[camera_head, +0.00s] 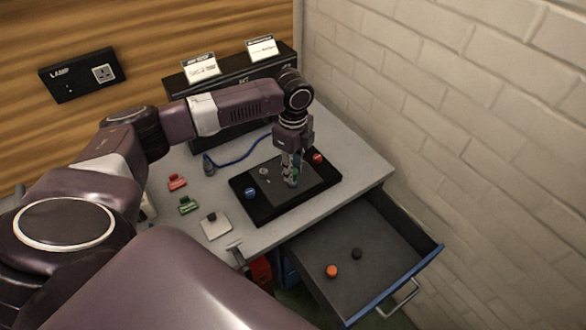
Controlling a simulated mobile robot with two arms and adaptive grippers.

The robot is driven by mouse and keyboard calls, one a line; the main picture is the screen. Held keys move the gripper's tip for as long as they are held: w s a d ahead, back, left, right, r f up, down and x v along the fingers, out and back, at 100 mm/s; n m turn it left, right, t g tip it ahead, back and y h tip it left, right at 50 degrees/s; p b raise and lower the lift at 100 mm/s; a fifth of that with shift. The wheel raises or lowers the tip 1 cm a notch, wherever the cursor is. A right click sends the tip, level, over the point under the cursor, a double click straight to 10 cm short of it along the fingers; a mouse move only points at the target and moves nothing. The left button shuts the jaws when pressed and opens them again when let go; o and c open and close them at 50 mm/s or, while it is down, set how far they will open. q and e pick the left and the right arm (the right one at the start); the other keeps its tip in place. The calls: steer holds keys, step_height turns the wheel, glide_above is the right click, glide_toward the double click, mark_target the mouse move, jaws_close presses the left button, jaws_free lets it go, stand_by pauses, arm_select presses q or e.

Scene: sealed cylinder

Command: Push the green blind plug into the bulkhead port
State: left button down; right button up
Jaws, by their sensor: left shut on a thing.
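My left gripper (291,176) points down over the black panel (262,212) lying on the grey table. Its jaws are shut on the green blind plug (296,171), of which only a small green patch shows between the fingers. The plug is low over the right middle of the panel's dark grey face. The bulkhead port is hidden beneath the gripper or too small to make out, so I cannot tell whether the plug touches it. A blue knob-like part (250,193) and a red one (317,158) sit on the panel. My right gripper is not in view.
A red piece (177,182), a green piece (188,205) and a pale square plate (215,225) lie left of the panel. A blue cable (238,158) runs behind it. An open drawer (385,285) at the front right holds an orange cap (331,271) and a black cap (356,253).

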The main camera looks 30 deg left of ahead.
arm_select(q)
steer(key=shift+p, duration=0.35)
stand_by(0.7)
steer(key=shift+p, duration=0.5)
steer(key=shift+f, duration=0.55)
steer(key=c, duration=1.6)
jaws_free()
step_height(320, 180, up, 12)
steer(key=shift+f, duration=0.1)
